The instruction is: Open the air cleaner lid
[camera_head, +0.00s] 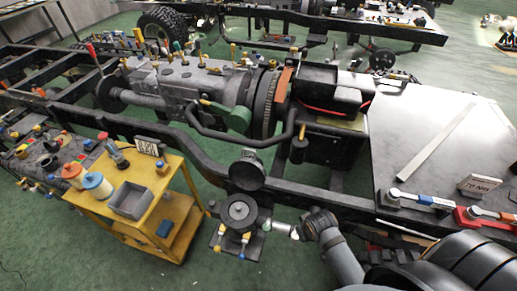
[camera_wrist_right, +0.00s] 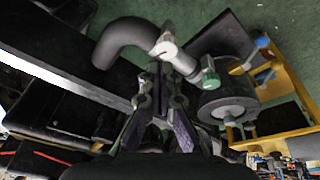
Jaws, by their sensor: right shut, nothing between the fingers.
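The air cleaner is probably the round dark drum (camera_head: 240,212) low beside the chassis rail; it also seems to show in the right wrist view (camera_wrist_right: 228,108). A second round black part (camera_head: 247,172) sits just above it in the head view. I cannot tell whether this is the lid, or whether the lid is shut. Yellow-handled clips (camera_head: 245,238) show at the drum's lower edge. My right gripper (camera_wrist_right: 160,72) is shut and empty in the wrist view, close to a curved grey pipe (camera_wrist_right: 135,35) and left of the drum. My left gripper is out of view.
A yellow cart (camera_head: 190,195) with a grey bin (camera_head: 130,201) stands left of the drum. The dark chassis rail (camera_head: 320,198) runs behind it. A grey table (camera_head: 445,140) with blue- and red-handled tools is at right. Green floor is open at lower left.

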